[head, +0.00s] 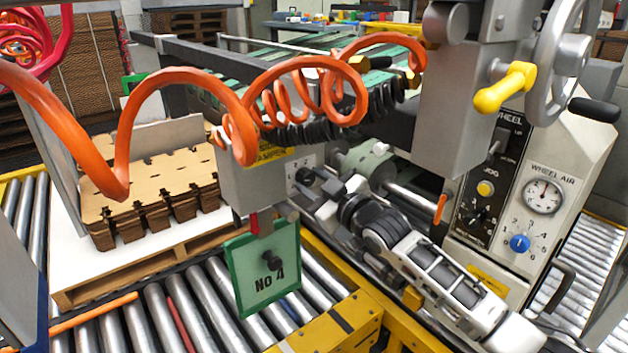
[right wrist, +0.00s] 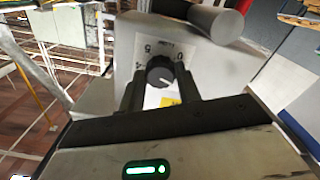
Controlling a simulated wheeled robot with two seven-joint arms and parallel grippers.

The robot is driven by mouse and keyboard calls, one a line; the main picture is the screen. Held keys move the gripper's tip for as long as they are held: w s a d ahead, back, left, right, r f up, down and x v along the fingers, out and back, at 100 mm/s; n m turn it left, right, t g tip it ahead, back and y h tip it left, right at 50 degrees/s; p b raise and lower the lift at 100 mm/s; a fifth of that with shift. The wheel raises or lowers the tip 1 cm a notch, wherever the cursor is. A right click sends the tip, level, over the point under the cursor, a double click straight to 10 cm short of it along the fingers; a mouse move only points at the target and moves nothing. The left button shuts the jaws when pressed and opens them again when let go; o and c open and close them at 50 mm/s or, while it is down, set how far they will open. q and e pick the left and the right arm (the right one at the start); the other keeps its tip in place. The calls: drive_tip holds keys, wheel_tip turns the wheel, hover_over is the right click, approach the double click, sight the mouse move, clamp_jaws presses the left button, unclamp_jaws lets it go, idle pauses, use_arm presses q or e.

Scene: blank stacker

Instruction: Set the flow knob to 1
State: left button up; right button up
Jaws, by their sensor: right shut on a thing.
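A black knob (head: 304,176) sits on the small panel of the grey box at the centre of the head view. In the right wrist view the black knob (right wrist: 160,74) stands between my right gripper's fingers, with a pale pointer line toward the lower right. My left gripper is out of view.
Orange coiled hose (head: 240,100) hangs across the head view. A green NO 4 plate (head: 264,268) hangs below the grey box (head: 245,185). A yellow lever (head: 505,88) and handwheel (head: 563,55) stand at upper right. Metal rollers (head: 205,300) fill the lower left.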

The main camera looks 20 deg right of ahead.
drive_tip(key=shift+n, duration=0.9)
drive_tip(key=o, duration=1)
drive_tip(key=v, duration=1.6)
